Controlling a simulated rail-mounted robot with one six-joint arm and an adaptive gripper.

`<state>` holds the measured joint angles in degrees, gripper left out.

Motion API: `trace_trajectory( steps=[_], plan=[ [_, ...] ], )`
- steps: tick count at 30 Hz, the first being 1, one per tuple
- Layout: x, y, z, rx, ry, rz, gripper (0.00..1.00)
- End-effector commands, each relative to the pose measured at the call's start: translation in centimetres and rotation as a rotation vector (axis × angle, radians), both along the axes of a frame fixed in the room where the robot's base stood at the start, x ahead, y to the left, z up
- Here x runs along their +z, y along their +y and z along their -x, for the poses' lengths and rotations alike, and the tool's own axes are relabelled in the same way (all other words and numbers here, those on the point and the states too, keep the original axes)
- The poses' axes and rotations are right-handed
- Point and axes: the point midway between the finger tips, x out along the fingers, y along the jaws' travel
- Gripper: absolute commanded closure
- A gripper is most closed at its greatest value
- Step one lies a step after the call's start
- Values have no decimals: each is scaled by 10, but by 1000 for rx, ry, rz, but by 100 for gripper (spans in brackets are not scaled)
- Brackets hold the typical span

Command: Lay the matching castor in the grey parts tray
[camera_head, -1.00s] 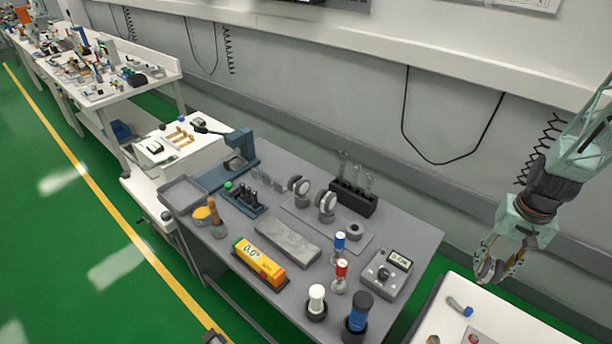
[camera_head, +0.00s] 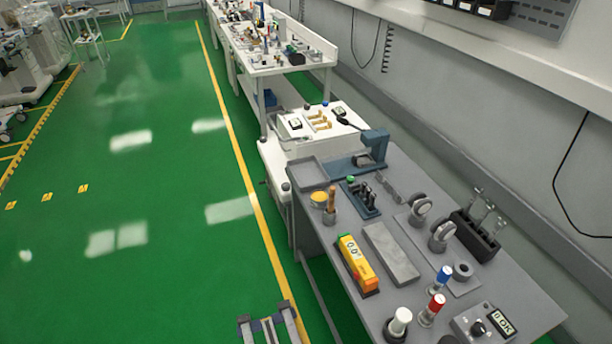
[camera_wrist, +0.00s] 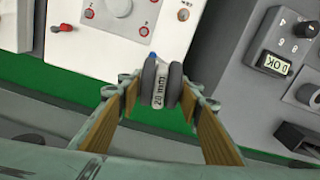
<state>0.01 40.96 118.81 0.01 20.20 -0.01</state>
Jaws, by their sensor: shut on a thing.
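My gripper (camera_wrist: 161,95) shows only in the wrist view, shut on a castor (camera_wrist: 174,80) with two dark wheels and a white band reading "20 mm". The castor is between the fingertips, above a white surface and green floor. A shallow grey tray (camera_head: 322,180) lies at the far left corner of the grey bench in the head view and looks empty. Two more castors, a farther one (camera_head: 420,206) and a nearer one (camera_head: 441,231), stand on a grey plate on the bench.
The grey bench (camera_head: 440,300) also holds a yellow box (camera_head: 357,263), a grey slab (camera_head: 391,253), a black rack (camera_head: 474,235), a blue press (camera_head: 370,150), coloured-capped pieces and a meter reading OK (camera_head: 488,325). A white cart (camera_head: 325,125) stands beyond. Green floor lies open to the left.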

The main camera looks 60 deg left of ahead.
Motion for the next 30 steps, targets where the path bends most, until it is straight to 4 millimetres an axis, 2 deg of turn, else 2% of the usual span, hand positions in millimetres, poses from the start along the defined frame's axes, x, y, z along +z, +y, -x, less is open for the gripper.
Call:
trace_trajectory(
  steps=[11, 17, 23, 30],
  plan=[
    [1, 0, 0, 0, -1, 0, 78],
    [9, 0, -9, -15, -4, 0, 78],
    [37, 0, -34, -64, -6, 0, 78],
    [100, 0, -73, -163, -8, -1, 78]
  ],
)
